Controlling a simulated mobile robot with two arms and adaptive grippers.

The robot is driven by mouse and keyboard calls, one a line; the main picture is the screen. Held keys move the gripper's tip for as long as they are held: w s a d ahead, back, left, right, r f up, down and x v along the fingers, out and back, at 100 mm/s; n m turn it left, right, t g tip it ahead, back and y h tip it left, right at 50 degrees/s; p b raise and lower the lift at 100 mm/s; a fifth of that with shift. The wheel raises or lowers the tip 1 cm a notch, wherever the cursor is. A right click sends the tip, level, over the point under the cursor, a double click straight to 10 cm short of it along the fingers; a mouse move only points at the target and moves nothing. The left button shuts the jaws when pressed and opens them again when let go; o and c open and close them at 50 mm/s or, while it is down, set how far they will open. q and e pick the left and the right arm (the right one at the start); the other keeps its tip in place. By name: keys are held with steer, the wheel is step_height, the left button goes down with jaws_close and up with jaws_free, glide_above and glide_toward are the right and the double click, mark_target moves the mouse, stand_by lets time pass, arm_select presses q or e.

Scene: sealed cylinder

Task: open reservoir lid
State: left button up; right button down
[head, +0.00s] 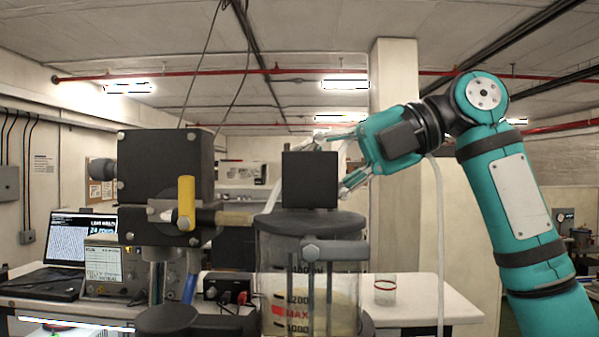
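The reservoir (284,292) is a clear cylinder with printed level marks and a red MAX mark, in the middle front of the head view. Its dark round lid (312,222) sits on top and looks closed. A black block (310,180) stands above the lid. My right gripper (336,163) is just right of the block, its fingers spread apart one above the other. The upper fingertip is near the block's top right corner, the lower beside its right side. I cannot tell whether they touch it. My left gripper is not in view.
Left of the reservoir stands a dark machine block (165,180) with a yellow lever (186,203) and a pipe towards the reservoir. A laptop (65,252) and a glass beaker (385,290) are on the white bench (435,300) behind. A pale hose (439,230) hangs near my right arm.

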steer(key=shift+w+d+r+m, duration=0.15)
steer(key=shift+d+r+m, duration=0.05)
steer(key=shift+m, duration=0.2)
stand_by(0.3)
steer(key=c, duration=1.5)
jaws_free()
steer(key=shift+w+f, duration=0.1)
steer(key=o, duration=0.4)
steer(key=shift+d+f+g, duration=0.2)
steer(key=shift+d+g, duration=0.05)
steer(key=shift+g, duration=0.05)
steer(key=shift+d+r, duration=0.1)
steer(key=v, duration=0.8)
